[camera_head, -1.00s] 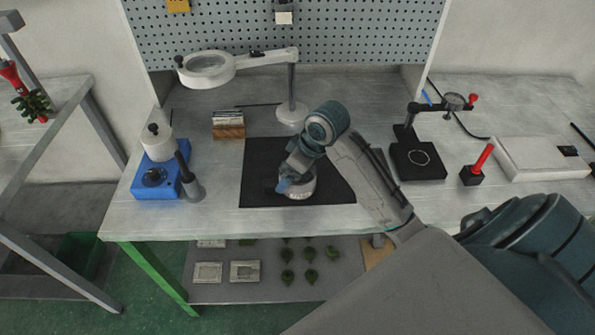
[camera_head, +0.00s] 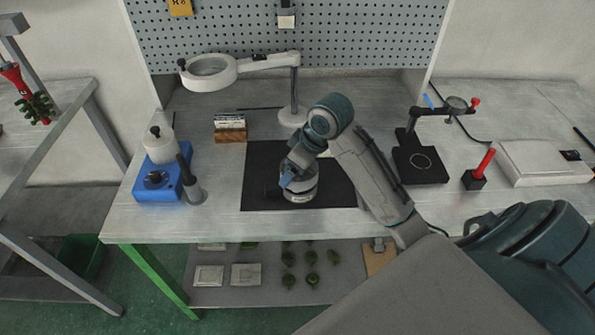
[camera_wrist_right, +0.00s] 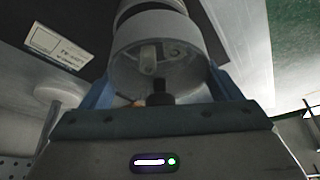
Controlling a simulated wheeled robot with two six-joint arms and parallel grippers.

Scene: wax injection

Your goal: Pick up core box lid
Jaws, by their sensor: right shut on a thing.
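The core box lid (camera_wrist_right: 188,65) is a round, pale grey cup-like piece in the right wrist view, with small posts inside. The two blue fingers of my right gripper (camera_wrist_right: 160,88) are shut on its sides. In the head view my right gripper (camera_head: 288,181) is over the black mat (camera_head: 258,165), and the lid is partly hidden by it. A round white piece, probably the core box body (camera_head: 302,197), shows just below the gripper; I cannot tell whether it and the lid touch. My left gripper is not in view.
A magnifier lamp (camera_head: 292,112) stands behind the mat. A blue device (camera_head: 160,185) with a white pot and a dark pen-like tool stand left. A black stand (camera_head: 420,165), a red-handled tool (camera_head: 480,172) and a white box (camera_head: 540,160) are right. The mat's left part is clear.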

